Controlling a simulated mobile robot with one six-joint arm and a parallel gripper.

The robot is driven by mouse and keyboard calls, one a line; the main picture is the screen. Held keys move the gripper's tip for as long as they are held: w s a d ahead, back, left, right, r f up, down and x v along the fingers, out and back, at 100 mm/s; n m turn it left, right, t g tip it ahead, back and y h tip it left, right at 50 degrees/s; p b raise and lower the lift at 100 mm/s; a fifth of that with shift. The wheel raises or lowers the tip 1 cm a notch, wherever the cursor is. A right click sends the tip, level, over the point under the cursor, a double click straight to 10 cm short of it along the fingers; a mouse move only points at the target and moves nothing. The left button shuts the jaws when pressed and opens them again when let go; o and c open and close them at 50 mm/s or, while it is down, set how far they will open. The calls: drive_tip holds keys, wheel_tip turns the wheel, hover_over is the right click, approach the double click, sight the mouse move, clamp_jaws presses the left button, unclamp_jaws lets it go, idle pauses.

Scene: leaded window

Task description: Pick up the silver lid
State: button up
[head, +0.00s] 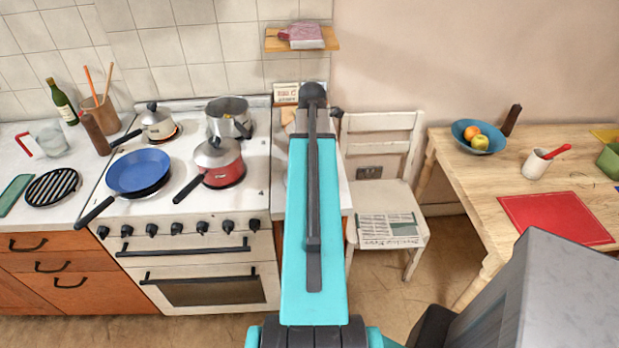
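A silver lid (217,153) with a black knob sits on the red saucepan (224,174) at the front right of the white stove. A second, smaller pale pot (157,127) at the back left also wears a lid with a dark knob. Its lid looks grey to cream; I cannot tell its exact colour. My teal arm reaches up the middle of the view, to the right of the red saucepan. My gripper cannot be made out; the arm hides whatever lies behind it.
A blue frying pan (139,173) stands left of the red saucepan, its handle over the stove's front edge. An open steel pot (228,118) stands behind. A chair (382,150) and a wooden table (480,185) with a fruit bowl (466,131) are right.

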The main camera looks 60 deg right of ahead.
drive_tip(key=shift+s+a, duration=0.1)
drive_tip(key=shift+a, duration=0.05)
drive_tip(key=c, duration=1)
drive_tip(key=shift+f, duration=0.1)
drive_tip(key=c, duration=0.4)
drive_tip(key=shift+c, duration=0.2)
